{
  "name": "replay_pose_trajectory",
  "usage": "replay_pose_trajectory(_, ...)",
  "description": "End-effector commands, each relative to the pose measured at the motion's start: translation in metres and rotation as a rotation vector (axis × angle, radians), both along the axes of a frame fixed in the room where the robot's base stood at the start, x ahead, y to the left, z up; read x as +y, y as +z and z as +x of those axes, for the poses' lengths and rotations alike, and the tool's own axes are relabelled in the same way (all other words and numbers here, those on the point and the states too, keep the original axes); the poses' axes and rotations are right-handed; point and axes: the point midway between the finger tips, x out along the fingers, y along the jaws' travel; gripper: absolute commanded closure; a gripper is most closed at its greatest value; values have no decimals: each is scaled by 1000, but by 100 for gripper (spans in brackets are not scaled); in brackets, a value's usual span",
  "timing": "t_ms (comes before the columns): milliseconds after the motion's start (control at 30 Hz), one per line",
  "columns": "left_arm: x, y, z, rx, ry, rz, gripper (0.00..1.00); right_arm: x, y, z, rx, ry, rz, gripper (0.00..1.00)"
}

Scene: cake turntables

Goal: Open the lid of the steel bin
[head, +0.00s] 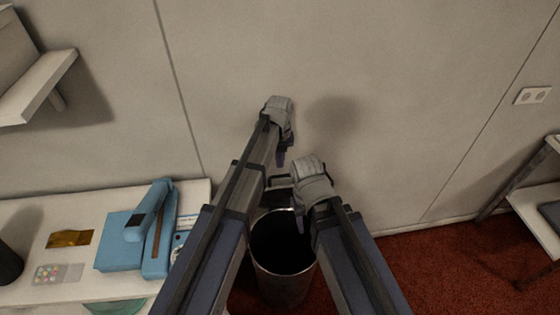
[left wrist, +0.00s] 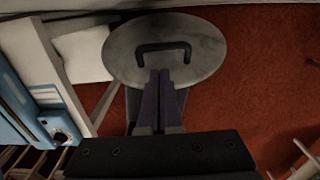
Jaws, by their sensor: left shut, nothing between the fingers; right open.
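The steel bin (head: 283,288) stands on the floor near the wall, between my forearms in the head view. Inside its pale rim the top looks dark. A round grey lid (left wrist: 208,58) with a black bar handle (left wrist: 163,47) shows at the top of the left wrist view. I cannot tell from these frames how far the lid is raised. My left gripper (head: 281,158) is shut and empty, pointing down above and behind the bin. In the left wrist view its fingertips (left wrist: 160,75) overlap the lid just below the handle. My right gripper (head: 301,217) is open, low over the bin's rim, its fingers partly hidden.
A white table (head: 30,292) at the left holds a blue machine (head: 135,240), a brown packet (head: 70,239) and a tray of coloured dots (head: 58,273). A wall shelf (head: 40,85) hangs above. A rack (head: 535,205) stands at the right. Red carpet (head: 440,265) lies clear between bin and rack.

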Motion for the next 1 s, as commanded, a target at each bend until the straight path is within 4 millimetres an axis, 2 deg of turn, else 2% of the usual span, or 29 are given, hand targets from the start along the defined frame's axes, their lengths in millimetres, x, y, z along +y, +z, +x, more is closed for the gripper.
replay_pose_trajectory(167,2,-3,-4,-15,42,-11,100,0,-3,0,0,0,0,50)
replay_pose_trajectory(267,5,-9,-13,-52,163,-47,100,0,-9,0,0,0,0,50)
replay_pose_trajectory(500,14,-20,-42,-183,720,-261,100,0,-31,0,0,0,0,50)
replay_pose_trajectory(700,22,-18,-62,-223,1189,-497,100,0,-47,0,0,0,0,50)
replay_pose_trajectory(833,27,-14,-71,-215,1417,-630,100,0,-53,0,0,0,0,50)
replay_pose_trajectory(1000,31,-9,-76,-193,1584,-736,100,0,-57,0,0,0,0,50)
